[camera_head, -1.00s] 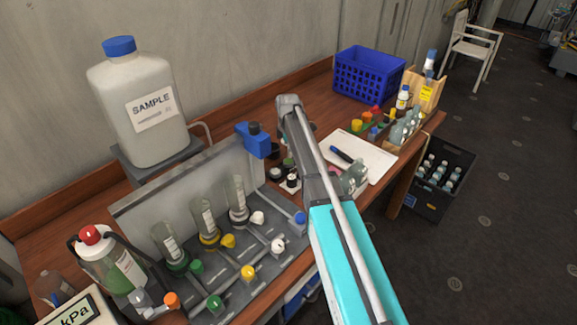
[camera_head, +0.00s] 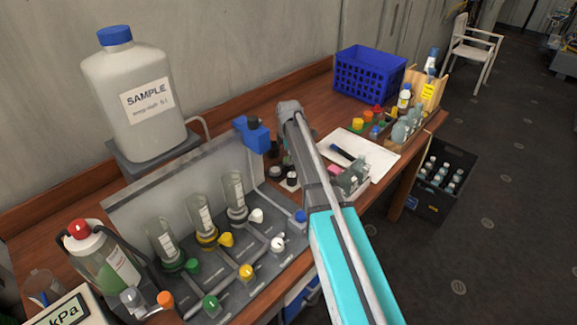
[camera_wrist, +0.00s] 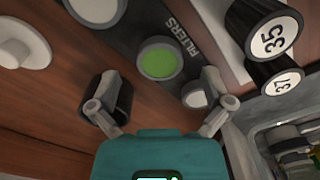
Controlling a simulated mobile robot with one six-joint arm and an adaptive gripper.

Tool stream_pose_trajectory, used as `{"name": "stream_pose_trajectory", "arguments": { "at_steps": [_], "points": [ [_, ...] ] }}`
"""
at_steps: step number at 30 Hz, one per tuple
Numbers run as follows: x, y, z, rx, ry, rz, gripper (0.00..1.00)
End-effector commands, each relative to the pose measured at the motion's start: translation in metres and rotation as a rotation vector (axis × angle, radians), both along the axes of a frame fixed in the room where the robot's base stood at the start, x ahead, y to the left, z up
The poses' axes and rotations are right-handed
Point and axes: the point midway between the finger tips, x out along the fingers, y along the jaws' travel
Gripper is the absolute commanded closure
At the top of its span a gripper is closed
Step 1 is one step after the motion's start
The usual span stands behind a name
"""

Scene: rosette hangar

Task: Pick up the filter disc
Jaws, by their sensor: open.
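In the wrist view a round disc with a green face and a pale rim (camera_wrist: 158,62) lies on a dark strip with partly readable lettering, perhaps "FILTERS". It sits ahead of and between the fingers of my gripper (camera_wrist: 158,92), which is open and empty. A white disc (camera_wrist: 97,8) is cut off at the top edge, on the same strip. A smaller pale round piece (camera_wrist: 194,98) is partly hidden by the right finger. I cannot tell which is the filter disc by shape alone. In the head view my arm hides the gripper and the green disc.
Black cylinders marked 35 (camera_wrist: 265,28) and 37 (camera_wrist: 276,77) stand close on the right. A clear container (camera_wrist: 262,138) is at lower right. A white knobbed piece (camera_wrist: 22,45) is at left. In the head view a valve rack (camera_head: 225,265) and blue crate (camera_head: 368,73) flank my arm.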

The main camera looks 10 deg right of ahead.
Motion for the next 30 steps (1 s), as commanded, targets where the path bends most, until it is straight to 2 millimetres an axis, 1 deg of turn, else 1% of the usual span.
{"name": "stream_pose_trajectory", "arguments": {
  "at_steps": [1,6,26,30],
  "points": [
    [0.0,0.0,-0.0075,0.0,0.0,0.0,0.0],
    [0.0,0.0,-0.0138,0.001,0.001,0.0,0.0],
    [0.0,0.0,-0.0139,0.001,0.001,-0.001,0.0],
    [0.0,-0.0001,-0.0139,0.001,0.001,-0.001,0.26]
  ]
}}
